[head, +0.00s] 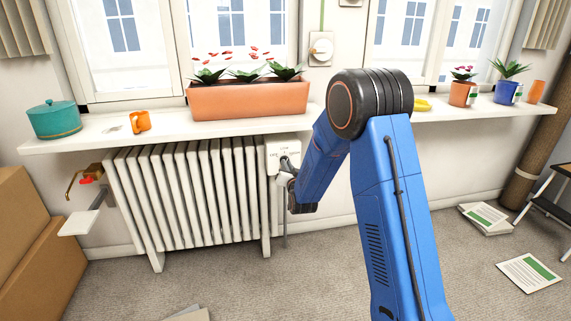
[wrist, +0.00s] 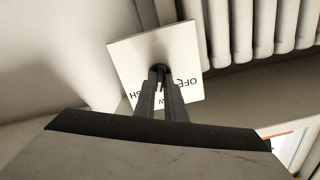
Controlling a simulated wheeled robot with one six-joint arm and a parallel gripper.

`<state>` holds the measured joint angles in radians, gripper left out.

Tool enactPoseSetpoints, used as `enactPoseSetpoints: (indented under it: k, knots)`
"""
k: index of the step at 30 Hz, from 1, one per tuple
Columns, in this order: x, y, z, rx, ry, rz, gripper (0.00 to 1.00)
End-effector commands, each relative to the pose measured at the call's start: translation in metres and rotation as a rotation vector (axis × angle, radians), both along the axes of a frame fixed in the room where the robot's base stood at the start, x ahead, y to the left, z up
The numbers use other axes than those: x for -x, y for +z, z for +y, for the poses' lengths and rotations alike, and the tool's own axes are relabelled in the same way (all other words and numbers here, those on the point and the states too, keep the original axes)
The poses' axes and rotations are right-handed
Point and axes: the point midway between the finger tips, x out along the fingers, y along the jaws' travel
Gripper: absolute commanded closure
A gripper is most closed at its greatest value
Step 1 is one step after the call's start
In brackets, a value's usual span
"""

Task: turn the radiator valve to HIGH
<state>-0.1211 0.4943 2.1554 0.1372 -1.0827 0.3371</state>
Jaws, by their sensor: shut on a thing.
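The radiator valve's white label plate (head: 274,149) is at the top right end of the radiator (head: 190,195) in the head view. In the wrist view the plate (wrist: 135,58) is tilted, with OFF and part of other lettering upside down. The dark valve knob (wrist: 158,68) stands out from the plate's middle. My gripper (wrist: 161,78) is shut on the knob; its fingers cover part of the lettering. My gripper (head: 287,167) also shows at the valve in the head view. I cannot tell which mark the knob points to.
The windowsill (head: 160,135) runs above the radiator, with a long planter (head: 248,102), an orange mug (head: 140,121) and a teal pot (head: 54,120). Cardboard boxes (head: 25,230) stand at the left. Papers (head: 529,272) lie on the floor at the right. The carpet before the radiator is mostly clear.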

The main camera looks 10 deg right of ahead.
Motion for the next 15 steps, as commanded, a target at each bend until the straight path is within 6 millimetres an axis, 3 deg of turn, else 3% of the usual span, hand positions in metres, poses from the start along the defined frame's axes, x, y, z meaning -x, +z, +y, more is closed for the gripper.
enactPoseSetpoints:
  k: [5,15]
  knots:
    - [0.0001,0.0001,-0.0001,-0.033,0.000,0.000,1.00]
    - [0.0001,0.0002,0.0000,-0.345,0.000,0.000,1.00]
